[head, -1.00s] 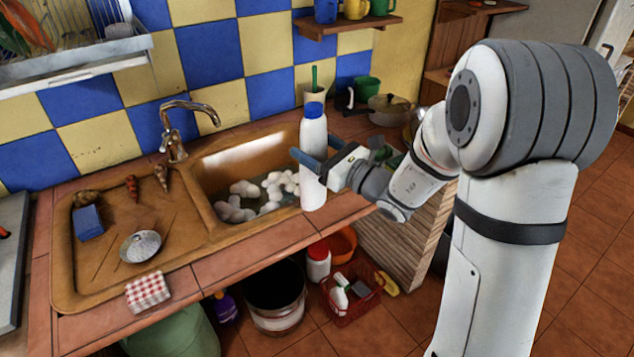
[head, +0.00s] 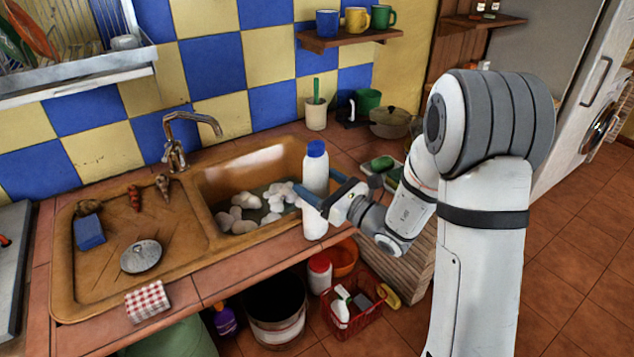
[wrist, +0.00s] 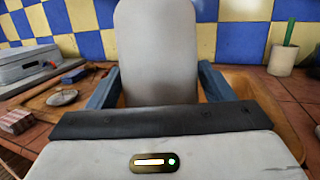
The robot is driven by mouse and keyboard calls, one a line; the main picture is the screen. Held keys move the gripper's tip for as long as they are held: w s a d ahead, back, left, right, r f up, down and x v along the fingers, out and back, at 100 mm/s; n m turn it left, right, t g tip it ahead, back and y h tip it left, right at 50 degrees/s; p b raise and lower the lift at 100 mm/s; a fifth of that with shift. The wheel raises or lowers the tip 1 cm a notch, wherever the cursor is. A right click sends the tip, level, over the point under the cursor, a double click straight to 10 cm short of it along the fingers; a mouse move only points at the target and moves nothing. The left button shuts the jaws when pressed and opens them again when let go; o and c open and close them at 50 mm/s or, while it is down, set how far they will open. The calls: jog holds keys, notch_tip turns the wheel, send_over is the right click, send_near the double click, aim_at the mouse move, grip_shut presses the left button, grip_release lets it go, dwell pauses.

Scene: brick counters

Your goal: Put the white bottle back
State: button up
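The white bottle (head: 315,173) has a blue cap and is upright in the head view, at the right front of the sink. My gripper (head: 318,188) is shut on its middle, one blue finger on each side. The wrist view shows the bottle (wrist: 157,50) as a broad pale shape between the fingers, its cap out of frame. In the head view, the bottle's base overlaps the counter's front strip; I cannot tell whether it touches.
The brown sink (head: 225,160) holds several white rounded pieces. A pan (head: 395,122) and a white pot (head: 316,115) stand on the counter behind. A mug shelf (head: 348,38) is above. A red basket (head: 352,312) and a bucket (head: 275,310) are on the floor below.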

jog(key=shift+o, duration=1.4)
jog(key=shift+r, duration=0.1)
